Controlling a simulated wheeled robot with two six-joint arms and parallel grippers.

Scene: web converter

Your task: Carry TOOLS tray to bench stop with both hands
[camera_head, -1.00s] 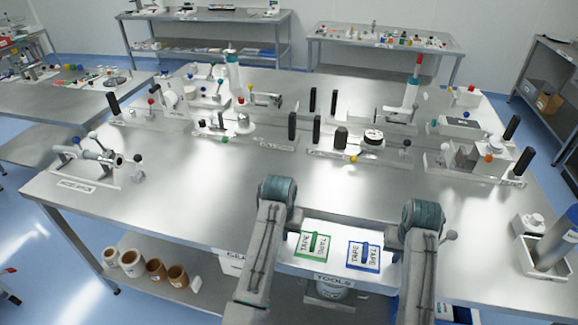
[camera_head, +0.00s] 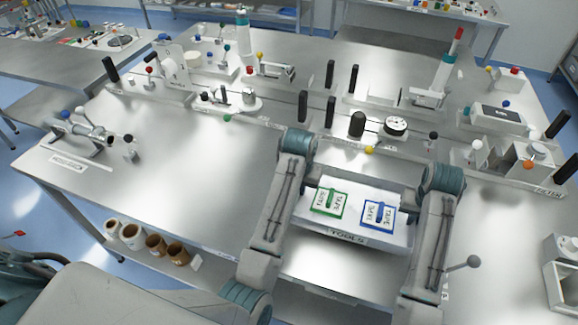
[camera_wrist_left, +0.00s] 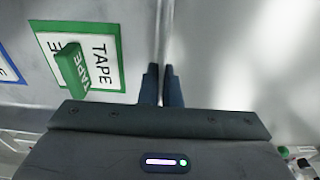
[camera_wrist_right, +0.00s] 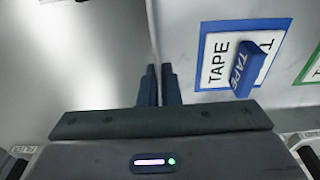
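The white TOOLS tray (camera_head: 408,235) is between my two arms in the head view, over the front part of the steel bench. It carries a green-framed TAPE card (camera_head: 328,202) and a blue-framed TAPE card (camera_head: 378,215), each with a block of matching colour on it. My left gripper (camera_wrist_left: 162,72) is closed at the tray's side wall by the green card. My right gripper (camera_wrist_right: 160,72) is closed at the opposite side wall by the blue card. My arms hide both fingertips in the head view. I cannot tell the bench stop for certain.
A clamp-like fixture (camera_head: 85,130) stands at the left. The bench (camera_head: 190,165) is bare between it and my left arm. White holders (camera_head: 562,262) stand at the right.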

